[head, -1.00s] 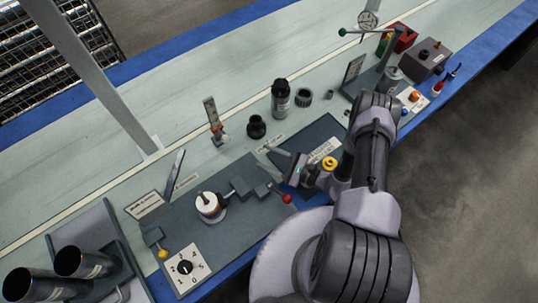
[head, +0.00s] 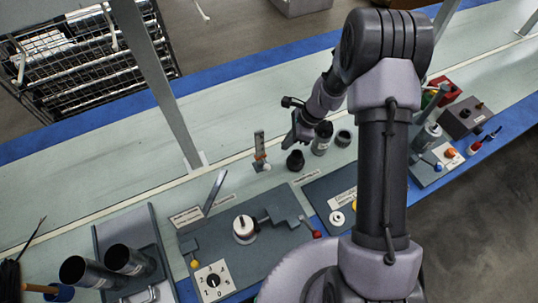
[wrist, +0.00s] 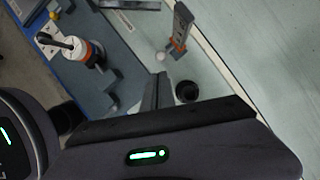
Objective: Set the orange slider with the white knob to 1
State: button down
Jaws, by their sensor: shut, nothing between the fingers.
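The slider is a grey upright post (head: 259,142) with an orange carriage (head: 260,156) low on it and a white knob (head: 266,167) at the carriage. It stands near the back of the bench. In the wrist view the orange carriage (wrist: 178,47) and the white knob (wrist: 161,57) show near the foot of the post. Scale marks are too small to read. My gripper (head: 288,143) is to the right of the post, apart from it, above the bench. In the wrist view its fingers (wrist: 157,90) are together and empty, pointing towards the slider's base.
A pump plate with a white-topped cylinder (head: 244,230) lies in front.

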aim_at(268, 166)
jog(key=b+x, duration=0.5)
jog(key=x, duration=0.9)
jog(key=shift+d, duration=0.1)
notch_tip(268, 166, down, 4)
jog(key=b, duration=0.3)
jog(key=shift+f, duration=0.2)
jog(key=shift+s, duration=0.15)
jog(key=shift+d, duration=0.1)
